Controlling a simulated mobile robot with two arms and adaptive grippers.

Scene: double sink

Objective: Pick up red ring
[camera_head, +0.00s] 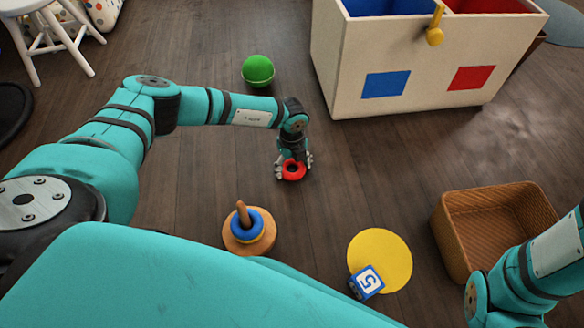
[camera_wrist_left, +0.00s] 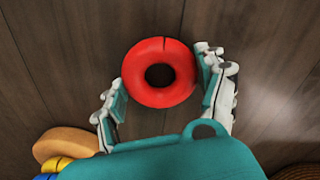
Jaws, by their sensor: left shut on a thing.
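The red ring (camera_head: 293,170) is at my left gripper (camera_head: 293,162), over the wooden floor in the middle of the head view. In the left wrist view the red ring (camera_wrist_left: 158,72) shows from above with its dark central hole, between the two fingers of the left gripper (camera_wrist_left: 163,92). The left gripper is shut on the ring. I cannot tell whether the ring still touches the floor. My right arm shows at the lower right of the head view, but its gripper is out of view.
A wooden stacking peg (camera_head: 243,212) with a blue ring (camera_head: 250,228) stands nearer to me. A yellow disc (camera_head: 392,256) with a number block (camera_head: 366,282) and a wicker basket (camera_head: 447,228) are at right. A green ball (camera_head: 258,70) and a white toy box (camera_head: 425,90) are behind.

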